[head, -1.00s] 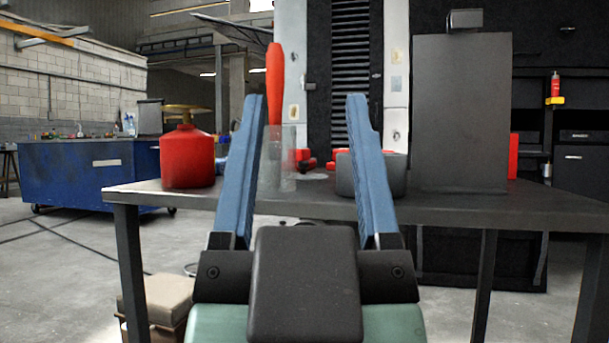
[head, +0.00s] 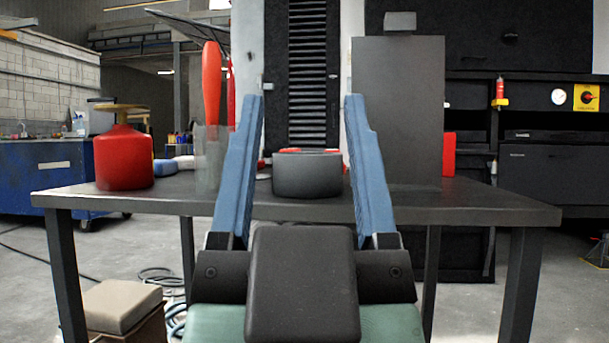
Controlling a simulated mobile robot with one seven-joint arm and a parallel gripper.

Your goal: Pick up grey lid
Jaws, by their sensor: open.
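The grey lid (head: 307,176), a short, round, dark grey piece, sits on the dark table (head: 420,207). In the head view it shows between the two blue fingers of my gripper (head: 304,100), close to centred. My gripper is open and empty, with its fingers spread wide. The lid appears to lie beyond the fingers; how far the fingertips are from it is hard to judge.
On the table's left stand a red canister (head: 123,158) and a clear holder (head: 207,160) with a red-handled tool (head: 211,85). A tall grey panel (head: 398,115) stands right of the lid. A beige-topped stool (head: 122,306) is on the floor at left.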

